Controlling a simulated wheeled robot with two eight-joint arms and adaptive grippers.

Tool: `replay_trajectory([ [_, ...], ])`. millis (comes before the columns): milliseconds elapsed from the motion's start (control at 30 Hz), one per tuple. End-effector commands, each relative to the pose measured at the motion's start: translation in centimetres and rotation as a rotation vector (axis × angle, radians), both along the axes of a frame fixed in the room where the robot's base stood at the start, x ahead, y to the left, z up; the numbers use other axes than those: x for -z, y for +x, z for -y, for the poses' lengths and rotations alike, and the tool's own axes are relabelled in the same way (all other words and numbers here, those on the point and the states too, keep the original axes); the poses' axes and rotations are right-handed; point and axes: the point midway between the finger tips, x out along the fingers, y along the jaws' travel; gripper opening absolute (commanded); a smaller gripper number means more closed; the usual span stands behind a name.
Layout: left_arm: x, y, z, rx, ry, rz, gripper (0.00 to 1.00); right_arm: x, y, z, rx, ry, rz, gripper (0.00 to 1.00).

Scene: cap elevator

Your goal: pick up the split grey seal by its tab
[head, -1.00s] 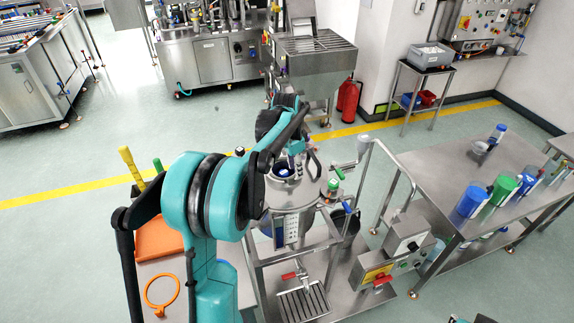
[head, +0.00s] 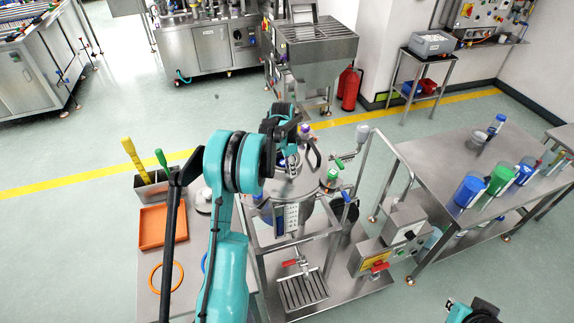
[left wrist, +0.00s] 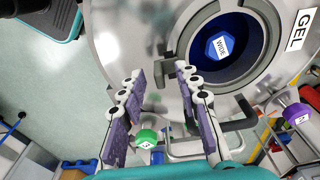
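My left gripper (head: 287,160) is above the lid of the steel vessel (head: 285,190) in the head view. In the left wrist view my left gripper (left wrist: 160,75) is open, its two fingers apart with nothing between them. Past the fingertips is the vessel's round opening, with a blue hexagonal piece marked WIDE (left wrist: 220,46) inside. A grey ring (left wrist: 196,62) runs around the opening, and a small dark bracket-like piece lies near its left edge. I cannot tell whether this ring is the split seal or whether that piece is its tab. My right gripper is not visible.
A black handle (left wrist: 240,115) and a green knob (left wrist: 147,139) are near the fingers. The left cart holds an orange tray (head: 162,240) and an orange ring (head: 153,279). The right bench carries blue (head: 469,190) and green (head: 497,180) containers. Part of my right arm shows bottom right.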

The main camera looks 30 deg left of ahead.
Motion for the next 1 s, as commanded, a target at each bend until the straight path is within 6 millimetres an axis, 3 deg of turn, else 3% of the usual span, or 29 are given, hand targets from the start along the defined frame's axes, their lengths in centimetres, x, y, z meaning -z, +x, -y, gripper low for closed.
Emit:
replay_trajectory([
  [200, 0.0, 0.0, 0.0, 0.000, 0.000, 0.000, 0.30, 0.0, 0.0, 0.0, 0.000, 0.000, 0.000, 0.00],
  [300, 0.0, 0.0, 0.0, 0.000, 0.000, 0.000, 0.04, 0.0, 0.0, 0.0, 0.000, 0.000, 0.000, 0.00],
  [333, 0.0, 0.0, 0.0, 0.000, 0.000, 0.000, 0.00, 0.0, 0.0, 0.0, 0.000, 0.000, 0.000, 0.00],
  [767, -0.2, 0.0, 0.0, 0.000, 0.000, 0.000, 0.00, 0.0, 0.0, 0.0, 0.000, 0.000, 0.000, 0.00],
  [1000, -2.8, 0.0, 0.0, 0.000, 0.000, 0.000, 0.00, -0.2, 0.0, 0.0, 0.000, 0.000, 0.000, 0.00],
])
